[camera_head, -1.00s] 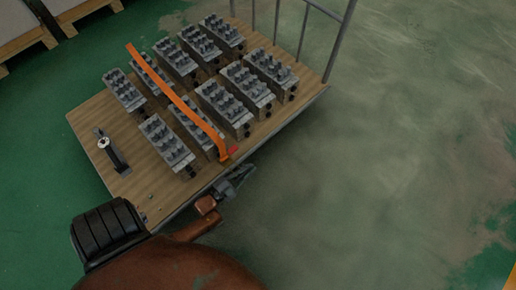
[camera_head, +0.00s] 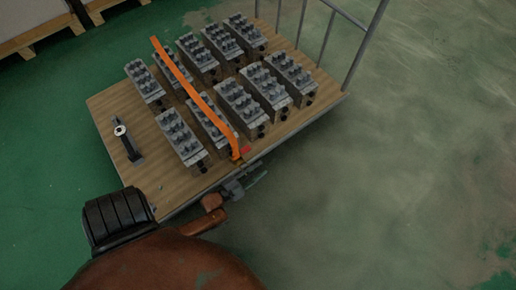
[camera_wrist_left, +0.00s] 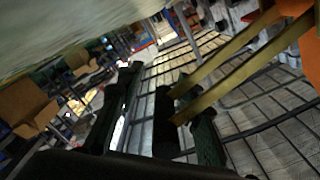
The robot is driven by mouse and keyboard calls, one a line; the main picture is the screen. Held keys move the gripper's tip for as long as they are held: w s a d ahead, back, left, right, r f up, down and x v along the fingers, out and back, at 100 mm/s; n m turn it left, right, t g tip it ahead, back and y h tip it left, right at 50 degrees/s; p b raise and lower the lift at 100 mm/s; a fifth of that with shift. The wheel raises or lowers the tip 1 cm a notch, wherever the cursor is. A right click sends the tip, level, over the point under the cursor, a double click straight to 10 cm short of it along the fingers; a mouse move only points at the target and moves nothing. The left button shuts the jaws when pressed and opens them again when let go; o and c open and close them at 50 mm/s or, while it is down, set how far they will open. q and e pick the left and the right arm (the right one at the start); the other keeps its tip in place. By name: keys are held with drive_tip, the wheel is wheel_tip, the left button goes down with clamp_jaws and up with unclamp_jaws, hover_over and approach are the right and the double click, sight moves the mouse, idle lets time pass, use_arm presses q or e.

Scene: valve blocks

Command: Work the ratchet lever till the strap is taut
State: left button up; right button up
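An orange strap (camera_head: 190,88) runs over the grey valve blocks (camera_head: 240,105) on a wooden cart deck. It comes down to the ratchet (camera_head: 238,157) at the deck's near edge, where a small red part shows. In the left wrist view the brass-coloured ratchet lever (camera_wrist_left: 232,62) slants in beside the orange strap (camera_wrist_left: 304,35), with a dark bar at its end. My left gripper (camera_head: 248,185) is just outside the deck edge by the ratchet. In the wrist view its dark fingers (camera_wrist_left: 160,118) stand apart around the lever's end, with a gap showing. My right gripper is out of view.
The cart deck (camera_head: 112,105) has a metal rail (camera_head: 355,55) at its far right end. Pallets (camera_head: 30,38) lie at the top left. The floor to the right is clear.

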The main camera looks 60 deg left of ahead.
use_arm(q)
drive_tip(key=s, duration=1.2)
drive_tip(key=shift+d, duration=0.3)
drive_tip(key=shift+f, duration=0.1)
